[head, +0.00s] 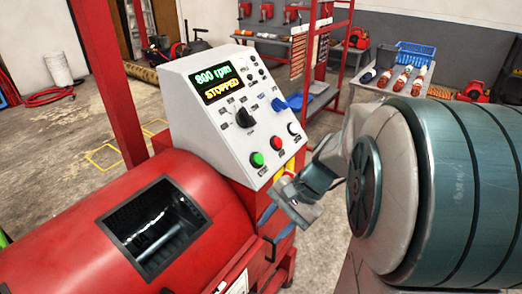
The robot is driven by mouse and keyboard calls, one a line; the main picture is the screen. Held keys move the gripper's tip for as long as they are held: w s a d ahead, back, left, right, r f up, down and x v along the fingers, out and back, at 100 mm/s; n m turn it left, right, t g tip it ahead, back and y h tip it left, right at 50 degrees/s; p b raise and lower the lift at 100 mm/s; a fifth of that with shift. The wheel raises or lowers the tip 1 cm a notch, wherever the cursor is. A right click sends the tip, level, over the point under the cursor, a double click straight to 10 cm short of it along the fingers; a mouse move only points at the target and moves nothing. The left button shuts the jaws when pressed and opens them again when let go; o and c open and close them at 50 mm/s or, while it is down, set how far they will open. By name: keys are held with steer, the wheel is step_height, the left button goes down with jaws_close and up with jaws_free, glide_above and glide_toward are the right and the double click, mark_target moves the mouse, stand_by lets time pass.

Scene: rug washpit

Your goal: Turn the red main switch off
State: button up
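The control cabinet (215,125) is light grey, with a display reading 800 rpm and STOPPED. A yellow patch (290,166) shows on the red machine body just below the cabinet, at its right side. My gripper (277,205) is right in front of this patch and covers part of it. I cannot make out a red main switch there; it may be hidden behind my gripper. The fingers are small and partly overlapped, so I cannot tell if they are open or touching anything. My arm fills the right side.
The cabinet face carries a green button (257,159), a red button (276,143), a black knob (244,118) and a blue lever (279,104). The red drum (80,245) fills the lower left. A table with a blue basket (415,56) stands behind.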

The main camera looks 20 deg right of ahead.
steer(key=w+d+f+m+t+y+b, duration=0.3)
steer(key=w+d+f+m+t+y, duration=0.15)
steer(key=w+d+m, duration=0.3)
steer(key=m+t+b, duration=0.4)
steer(key=m+t, duration=0.5)
steer(key=m, duration=0.1)
glide_toward(294, 175)
steer(key=x, duration=0.9)
steer(key=shift+w, duration=0.3)
steer(key=shift+s, duration=0.1)
jaws_close()
